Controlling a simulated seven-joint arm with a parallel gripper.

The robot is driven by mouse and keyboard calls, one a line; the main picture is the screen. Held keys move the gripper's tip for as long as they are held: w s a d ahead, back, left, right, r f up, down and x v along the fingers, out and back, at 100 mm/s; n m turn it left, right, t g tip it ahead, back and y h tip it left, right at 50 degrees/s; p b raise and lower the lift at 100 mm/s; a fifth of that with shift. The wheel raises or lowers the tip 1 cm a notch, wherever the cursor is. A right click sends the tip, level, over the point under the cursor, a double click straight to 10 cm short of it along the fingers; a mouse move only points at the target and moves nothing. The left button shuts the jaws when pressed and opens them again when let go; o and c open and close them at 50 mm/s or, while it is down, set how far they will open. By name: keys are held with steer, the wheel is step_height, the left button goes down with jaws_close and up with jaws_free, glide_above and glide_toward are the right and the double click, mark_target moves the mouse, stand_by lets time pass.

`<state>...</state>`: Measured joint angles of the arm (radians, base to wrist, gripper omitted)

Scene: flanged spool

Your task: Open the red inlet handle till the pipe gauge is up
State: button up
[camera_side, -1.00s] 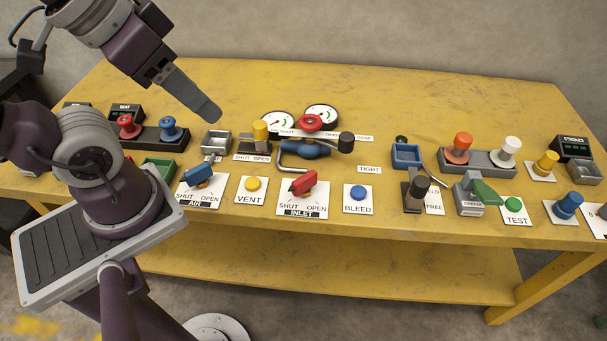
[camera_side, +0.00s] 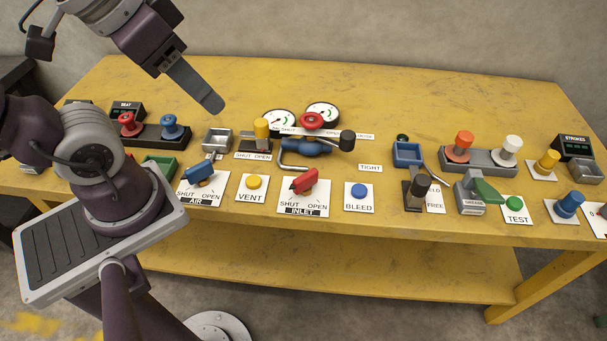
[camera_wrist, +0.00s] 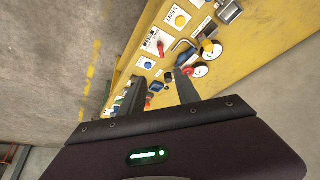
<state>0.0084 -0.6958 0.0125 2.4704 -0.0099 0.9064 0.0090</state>
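The red inlet handle (camera_side: 304,182) sits on a white plate (camera_side: 303,205) marked SHUT, OPEN and INLET, at the bench's front middle. It lies slantwise, its right end raised toward the back. It also shows in the wrist view (camera_wrist: 160,47). Two round white gauges, the left one (camera_side: 278,121) and the right one (camera_side: 323,114), stand behind the blue pipe valve (camera_side: 305,147). Their needles are too small to read, and which is the pipe gauge I cannot tell. My gripper (camera_wrist: 159,92) is open and empty, its fingers apart, above the bench's back left, clear of the handle.
A blue air handle (camera_side: 197,174), yellow vent button (camera_side: 254,182) and blue bleed button (camera_side: 358,191) flank the inlet plate. A red handwheel (camera_side: 311,121) and a black-ended lever (camera_side: 347,140) stand behind it. The bench's back strip (camera_side: 420,95) is clear.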

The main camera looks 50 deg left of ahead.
steer(key=w+g, duration=0.3)
steer(key=w, duration=0.3)
steer(key=g, duration=0.4)
glide_above(306, 175)
step_height(306, 175, down, 10)
steer(key=f, duration=0.4)
steer(key=w+f+g, duration=0.1)
steer(key=f, duration=0.3)
steer(key=w+f+g, duration=0.1)
steer(key=f, duration=0.3)
steer(key=shift+w, duration=0.25)
steer(key=shift+g, duration=0.4)
steer(key=x, duration=0.8)
steer(key=shift+w+f, duration=0.15)
steer(key=shift+w, duration=0.15)
steer(key=shift+f, duration=0.25)
jaws_close()
